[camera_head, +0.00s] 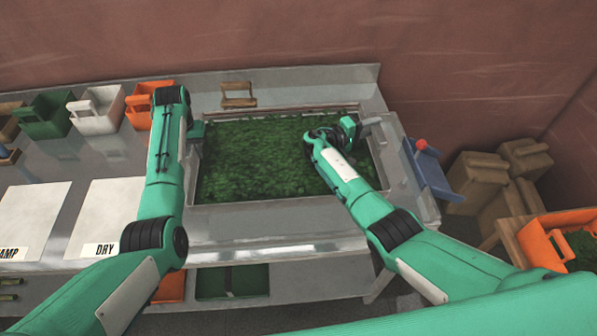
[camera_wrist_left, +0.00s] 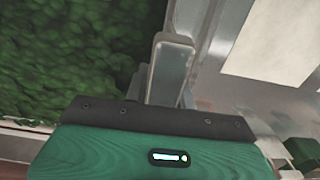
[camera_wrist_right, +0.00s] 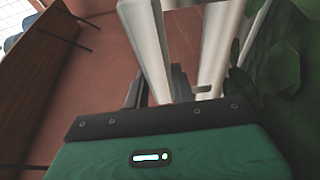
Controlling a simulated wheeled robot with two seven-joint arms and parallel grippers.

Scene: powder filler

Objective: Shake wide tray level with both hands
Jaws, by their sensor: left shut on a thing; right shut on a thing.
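The wide tray (camera_head: 260,202) is a shallow rectangle filled with dark green leafy matter (camera_head: 250,155). It lies over the right part of the metal bench and looks roughly level. My left gripper (camera_head: 194,132) is at the tray's left side, shut on a grey metal handle (camera_wrist_left: 174,55) beside the leaves in the left wrist view. My right gripper (camera_head: 362,128) is at the tray's right side, shut on it by a pale metal part (camera_wrist_right: 218,50). My right forearm hides part of the leaves. I cannot tell whether the tray touches the bench.
Green (camera_head: 42,118), white (camera_head: 97,112) and orange (camera_head: 140,100) bins stand at the back left. White sheets (camera_head: 105,210) lie on the left bench. A wooden-handled thing (camera_head: 238,95) is behind the tray. Boxes (camera_head: 480,180) and an orange crate (camera_head: 545,235) stand to the right.

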